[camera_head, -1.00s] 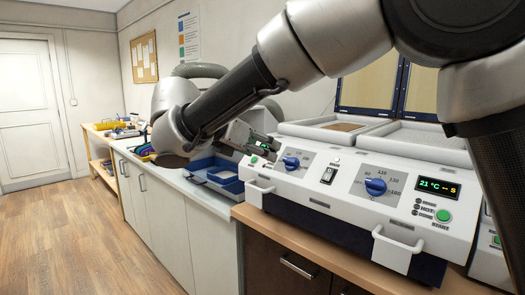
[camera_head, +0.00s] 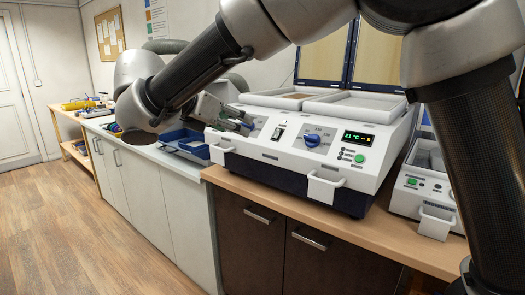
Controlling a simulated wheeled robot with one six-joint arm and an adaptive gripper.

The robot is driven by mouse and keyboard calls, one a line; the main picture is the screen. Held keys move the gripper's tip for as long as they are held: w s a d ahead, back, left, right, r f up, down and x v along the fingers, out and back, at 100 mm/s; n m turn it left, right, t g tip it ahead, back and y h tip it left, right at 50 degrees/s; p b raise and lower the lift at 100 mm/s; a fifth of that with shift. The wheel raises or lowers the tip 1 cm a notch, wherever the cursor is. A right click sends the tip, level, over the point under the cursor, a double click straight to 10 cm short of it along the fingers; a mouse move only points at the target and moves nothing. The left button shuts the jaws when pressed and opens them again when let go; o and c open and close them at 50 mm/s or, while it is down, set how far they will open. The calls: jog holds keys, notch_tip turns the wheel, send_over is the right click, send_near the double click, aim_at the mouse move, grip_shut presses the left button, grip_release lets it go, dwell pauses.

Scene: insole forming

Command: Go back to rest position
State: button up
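My arm reaches across the view from the upper right, and its wrist is bent at the left. My gripper (camera_head: 238,119) is in front of the left part of the white forming machine (camera_head: 275,157) and hides part of its panel. The fingers are small and seen from the side, so I cannot tell whether they are open or shut. No held object can be made out. The machine has raised lids (camera_head: 325,58), a blue knob (camera_head: 312,140), a lit display (camera_head: 358,138) and a green button (camera_head: 359,158).
A blue tray (camera_head: 186,143) lies on the white counter (camera_head: 160,155) left of the machine. A second white machine (camera_head: 411,195) stands at the right on the wooden worktop (camera_head: 390,229). A bench (camera_head: 70,120) is farther back. The wooden floor (camera_head: 70,220) at left is clear.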

jog(key=s+d+f+m+g+y, duration=0.2)
jog(key=s+d+f+m+g, duration=0.35)
jog(key=d+f+m, duration=0.4)
jog(key=s+d+m+y, duration=0.2)
jog(key=s+d+m, duration=0.3)
jog(key=d, duration=0.6)
jog(key=s+d+m+y, duration=0.1)
jog(key=s+d+m, duration=0.5)
jog(key=d, duration=0.6)
jog(key=s+d+m+y, duration=0.2)
jog(key=s+d+m, duration=0.4)
jog(key=d, duration=0.5)
jog(key=shift+d+r+m+y, duration=0.3)
jog(key=shift+d+m, duration=0.1)
jog(key=shift+m, duration=0.65)
